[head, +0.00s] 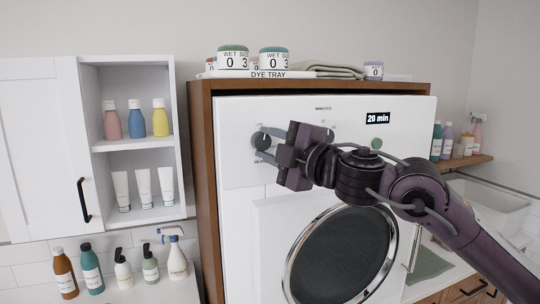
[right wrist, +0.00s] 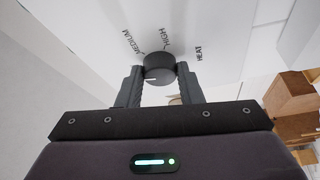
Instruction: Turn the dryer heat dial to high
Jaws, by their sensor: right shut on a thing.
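The white dryer (head: 236,182) stands in a brown wooden surround. Its dark round heat dial (head: 262,141) is on the upper left of the front panel, partly hidden by my right gripper (head: 268,144). In the right wrist view the dial (right wrist: 159,68) sits between the two fingers of my right gripper (right wrist: 160,84), which is shut on it. The labels MEDIUM, HIGH and HEAT show on the panel around the dial. A pale mark on the dial's face points toward the left in that view, not at HIGH. My left gripper is not in view.
A display reading 20 min (head: 377,118) and a green button (head: 377,144) are right of my gripper. The round dryer door (head: 343,254) is below. An open shelf (head: 135,143) with bottles stands left.

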